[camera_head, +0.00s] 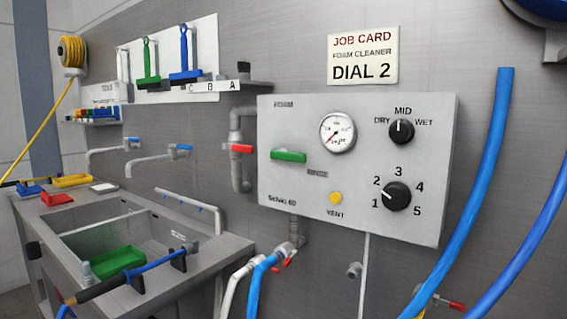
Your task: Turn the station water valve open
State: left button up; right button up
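A grey control panel (318,199) is on the wall, with a vertical grey pipe (238,174) on its left side. A valve with a red handle (242,149) sits on that pipe, and the handle lies crosswise to it. A green handle (288,156) lies level on the panel above the label RINSE. Another red handle (289,260) is on the piping below the panel. No label shows which is the station water valve. Neither gripper is in view, and nothing touches these handles.
A steel sink (225,248) stands at lower left, with a green tray (117,262) inside and a spray wand (110,283) across its front. Blue hoses (492,150) hang at right. The panel carries a gauge (338,132), a numbered dial (397,196) and a yellow VENT button (335,198).

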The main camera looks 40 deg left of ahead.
aim_at(232, 147)
jog(key=u, duration=1.6)
